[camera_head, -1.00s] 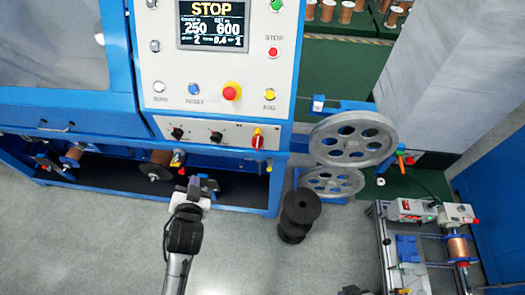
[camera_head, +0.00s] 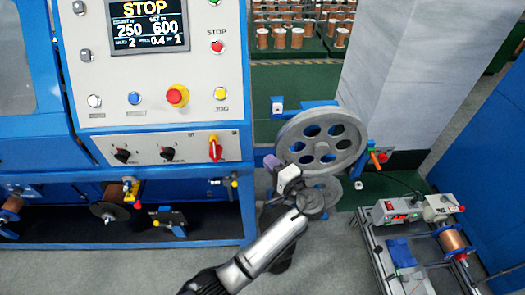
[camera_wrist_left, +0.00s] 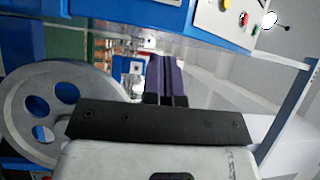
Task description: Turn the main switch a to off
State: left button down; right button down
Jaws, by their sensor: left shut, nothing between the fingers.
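A red rotary switch on a yellow plate (camera_head: 215,147), probably the main switch, is at the right end of the lower white panel in the head view. Its red handle looks roughly upright; its labels are too small to read. My left gripper (camera_head: 270,163) is to the right of the panel and lower than the switch, in front of the grey pulleys and apart from the switch. Its purple fingers (camera_wrist_left: 166,78) are shut together and empty in the left wrist view. My right gripper is not in view.
Two black knobs (camera_head: 167,153) are left of the red switch. A red mushroom button (camera_head: 177,95) stands above on the control panel. A large spoked pulley (camera_head: 320,138) is close beside my left gripper. A small winding bench (camera_head: 415,215) is at the right.

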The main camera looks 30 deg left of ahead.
pick_arm(q)
jog(key=s+n+g+y, duration=0.1)
jog(key=s+g+y, duration=0.1)
jog(key=g, duration=0.1)
send_near(215, 149)
jog(key=w+a+r, duration=0.2)
jog(key=w+a, duration=0.1)
jog(key=w, duration=0.2)
jog(key=a, duration=0.1)
jog(key=s+a, duration=0.1)
jog(key=shift+s+a+g+b, duration=0.2)
jog(key=shift+a+g+b, duration=0.1)
jog(key=shift+b, duration=0.1)
jog(key=shift+s+a+r, duration=0.15)
jog(key=shift+s+a, duration=0.15)
jog(key=shift+a, duration=0.2)
